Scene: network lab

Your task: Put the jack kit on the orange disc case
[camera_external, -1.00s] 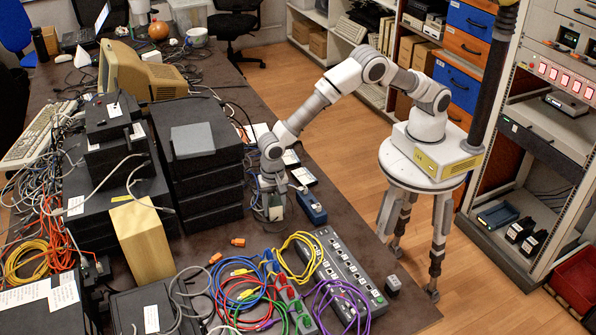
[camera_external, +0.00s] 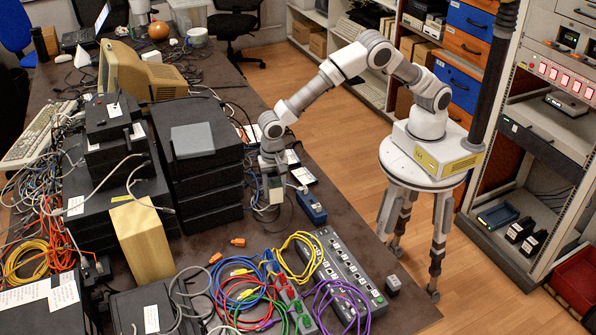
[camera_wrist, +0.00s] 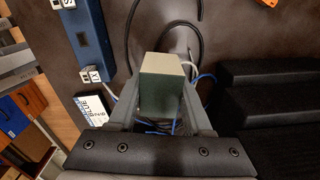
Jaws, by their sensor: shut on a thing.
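My gripper (camera_external: 272,190) is shut on a small box with a beige top and a grey-green side, which seems to be the jack kit (camera_external: 276,184). In the wrist view the box (camera_wrist: 163,85) sits between the two fingers. It appears held above the dark table, close to the right side of the black stacked units. I cannot pick out the orange disc case with certainty.
A blue device (camera_external: 311,207) lies just right of my gripper. The stacked black units (camera_external: 207,165) stand to its left. Coiled coloured cables (camera_external: 245,293) and a long grey switch box (camera_external: 347,275) are nearer the camera. A small patch of bare table (camera_external: 225,228) lies before the stack.

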